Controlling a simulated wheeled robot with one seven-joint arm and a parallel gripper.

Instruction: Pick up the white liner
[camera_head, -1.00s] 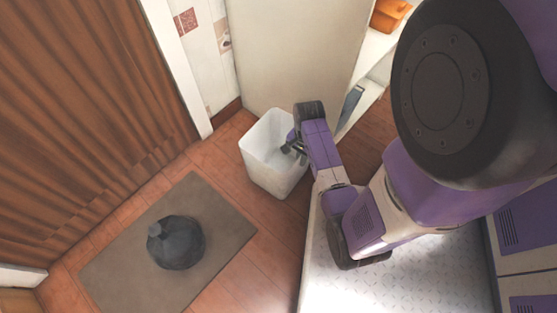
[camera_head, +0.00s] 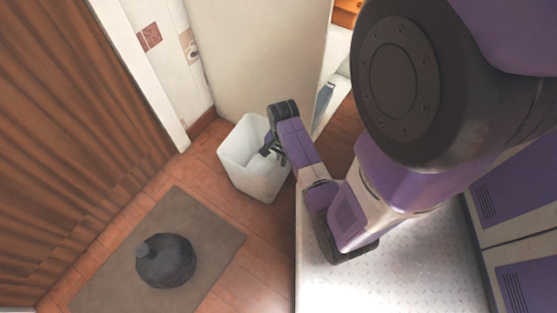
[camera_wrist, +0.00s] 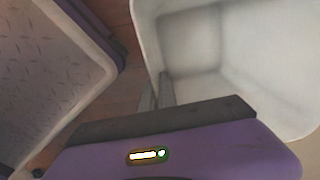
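The white liner (camera_head: 262,184) is an open, square-topped bin shape standing in the corner by the pale cabinet. My gripper (camera_head: 268,150) is at its right rim in the head view, with its fingers reaching over the edge. In the wrist view, the liner (camera_wrist: 240,60) fills the upper right with its hollow inside showing. There the two grey fingers of my gripper (camera_wrist: 156,92) are close together with the liner's rim between them; they appear shut on it. The fingertips are partly hidden by the wall.
A dark tied bag (camera_head: 166,262) rests on a brown mat (camera_head: 212,232) to the lower left. A pale cabinet side (camera_head: 262,60) stands right behind the liner. Red-brown floor (camera_head: 205,160) is free between the mat and the liner.

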